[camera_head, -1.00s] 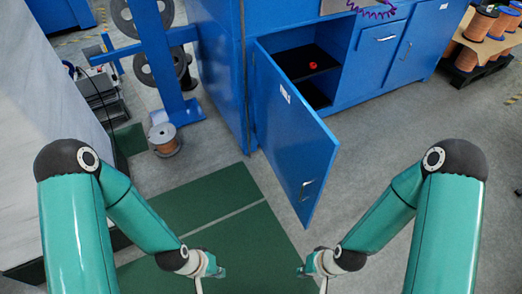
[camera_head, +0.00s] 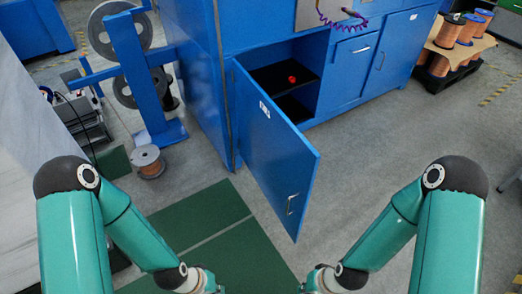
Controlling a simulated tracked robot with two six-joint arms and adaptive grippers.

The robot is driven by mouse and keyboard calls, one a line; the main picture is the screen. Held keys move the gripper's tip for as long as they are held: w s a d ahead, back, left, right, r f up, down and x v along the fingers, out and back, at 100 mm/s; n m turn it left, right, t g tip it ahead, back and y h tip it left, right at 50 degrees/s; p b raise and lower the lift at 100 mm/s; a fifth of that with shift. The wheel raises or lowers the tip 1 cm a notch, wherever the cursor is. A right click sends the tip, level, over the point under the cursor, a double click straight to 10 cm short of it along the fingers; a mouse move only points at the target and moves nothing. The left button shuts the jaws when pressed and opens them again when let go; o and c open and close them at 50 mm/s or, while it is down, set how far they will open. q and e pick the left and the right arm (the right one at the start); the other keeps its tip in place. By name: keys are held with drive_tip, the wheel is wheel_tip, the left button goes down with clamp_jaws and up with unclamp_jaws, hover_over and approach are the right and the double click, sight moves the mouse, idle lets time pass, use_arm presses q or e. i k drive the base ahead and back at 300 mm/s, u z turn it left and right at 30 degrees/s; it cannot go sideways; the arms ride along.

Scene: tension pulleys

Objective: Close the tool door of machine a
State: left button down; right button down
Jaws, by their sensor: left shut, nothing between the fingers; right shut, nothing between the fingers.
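The blue tool door (camera_head: 275,150) of the blue machine (camera_head: 185,60) stands wide open, swung out toward me from its hinge side at the left of the opening. Its handle (camera_head: 291,205) is near the lower free edge. The open compartment (camera_head: 300,75) shows a dark shelf with a small red object (camera_head: 292,79) on it. My two arms reach in from the bottom left and bottom right, short of the door and apart from it. Both wrists end at the bottom edge, and both grippers are cut off below the picture.
A green mat (camera_head: 235,255) covers the floor below the door. A spool (camera_head: 148,161) and a blue reel stand (camera_head: 150,100) are at the left. Copper spools (camera_head: 452,45) sit on a pallet at the back right. Grey floor is clear right of the door.

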sight(285, 164)
drive_tip(key=z, duration=0.05)
drive_tip(key=i, duration=0.4)
drive_tip(key=u, duration=0.3)
drive_tip(key=k, duration=0.5)
drive_tip(key=u, duration=0.6)
drive_tip(key=i, duration=0.7)
drive_tip(key=z, duration=0.55)
